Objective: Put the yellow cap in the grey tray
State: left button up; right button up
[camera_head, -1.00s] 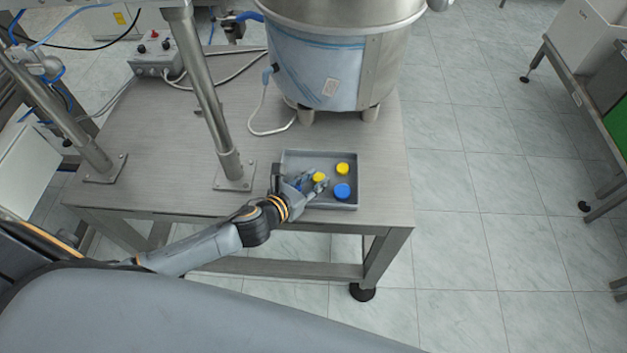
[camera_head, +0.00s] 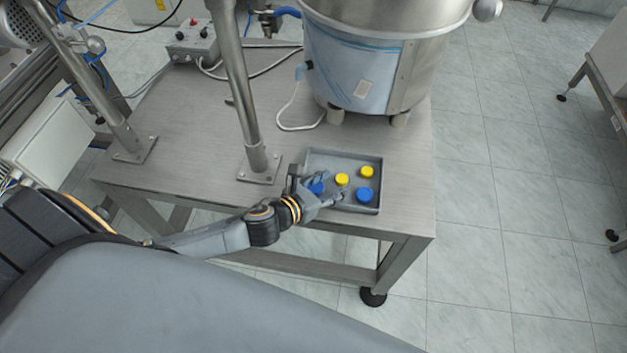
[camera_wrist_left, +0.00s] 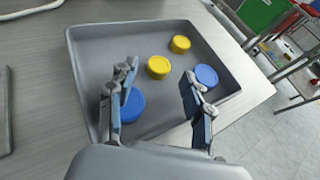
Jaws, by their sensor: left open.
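Two yellow caps lie in the grey tray (camera_head: 376,208): one near the middle (camera_head: 342,179), one toward the far right (camera_head: 367,171). They also show in the left wrist view, the middle cap (camera_wrist_left: 158,67) and the farther cap (camera_wrist_left: 180,44). My left gripper (camera_head: 327,190) is over the tray's left part, open and empty. In the left wrist view its fingers (camera_wrist_left: 160,82) are spread, with the middle yellow cap showing between and beyond the tips. My right gripper is not in view.
Two blue caps are also in the tray, one at the right (camera_head: 364,195) and one beside my left fingers (camera_head: 316,188). A metal bowl feeder (camera_head: 365,70) stands behind the tray. A metal post (camera_head: 238,90) rises to its left. The table's front edge is close to the tray.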

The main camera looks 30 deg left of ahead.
pick_arm(q)
jog(key=v, duration=0.9)
jog(key=shift+s, duration=0.25)
jog(key=shift+r, duration=0.1)
